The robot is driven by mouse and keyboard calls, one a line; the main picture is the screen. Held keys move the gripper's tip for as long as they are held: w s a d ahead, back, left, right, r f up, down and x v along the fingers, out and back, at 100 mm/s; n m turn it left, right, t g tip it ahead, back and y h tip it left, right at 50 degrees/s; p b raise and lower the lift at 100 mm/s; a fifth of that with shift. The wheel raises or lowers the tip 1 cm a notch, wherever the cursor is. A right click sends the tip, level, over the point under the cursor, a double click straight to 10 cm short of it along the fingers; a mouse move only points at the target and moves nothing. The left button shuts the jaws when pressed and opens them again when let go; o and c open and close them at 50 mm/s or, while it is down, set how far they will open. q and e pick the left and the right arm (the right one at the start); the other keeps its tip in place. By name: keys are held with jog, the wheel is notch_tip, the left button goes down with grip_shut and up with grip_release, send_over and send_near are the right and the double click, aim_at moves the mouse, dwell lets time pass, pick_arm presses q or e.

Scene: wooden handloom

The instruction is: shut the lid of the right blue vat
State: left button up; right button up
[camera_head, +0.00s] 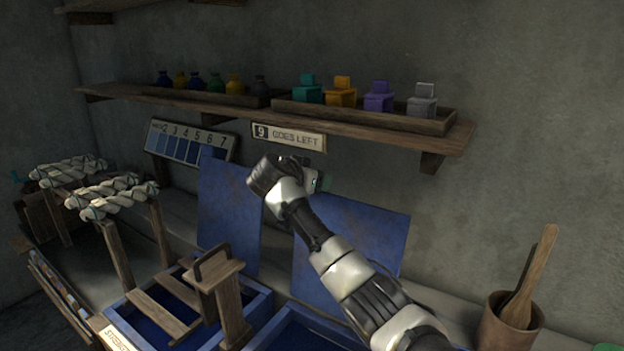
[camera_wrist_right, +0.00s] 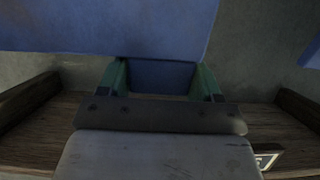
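The right vat's blue lid (camera_head: 350,245) stands raised, leaning back toward the wall behind its vat. The right blue vat (camera_head: 290,325) shows only in part at the bottom, cut off by the frame and my right arm. My right gripper (camera_head: 322,182) is at the lid's upper left corner, below the shelf. In the right wrist view its teal fingers (camera_wrist_right: 160,82) are wide apart, with blue showing between them. The lid (camera_wrist_right: 110,30) fills the top of that view. I cannot tell whether the fingers touch it. My left gripper is not in view.
A second blue lid (camera_head: 230,215) stands raised over the left vat (camera_head: 262,308), which has a wooden frame on it. The wall shelf (camera_head: 385,135) with bottles and coloured blocks hangs just above the gripper. A pot with wooden tools (camera_head: 505,325) stands at right.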

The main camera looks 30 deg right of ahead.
jog(key=c, duration=0.8)
pick_arm(q)
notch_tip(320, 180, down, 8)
jog(key=b, duration=0.8)
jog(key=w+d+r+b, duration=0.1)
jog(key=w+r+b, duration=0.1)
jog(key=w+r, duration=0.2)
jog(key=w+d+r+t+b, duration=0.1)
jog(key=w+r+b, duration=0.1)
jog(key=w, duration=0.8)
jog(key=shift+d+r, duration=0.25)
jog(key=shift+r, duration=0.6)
pick_arm(e)
jog(key=shift+s+a+f+t+h, duration=0.55)
jog(key=shift+s+a+h, duration=0.8)
jog(key=shift+a, duration=1.85)
jog(key=shift+s+a+f+t+h, duration=0.7)
jog(key=shift+s+a, duration=1.2)
jog(key=shift+a, duration=1.25)
jog(key=shift+s+a+f+t+h, duration=0.4)
jog(key=shift+s+a+h, duration=1)
jog(key=shift+a, duration=1.8)
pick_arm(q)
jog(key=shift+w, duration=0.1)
pick_arm(e)
jog(key=shift+s+r+y, duration=0.1)
jog(key=shift+s+y, duration=0.15)
jog(key=o, duration=1.3)
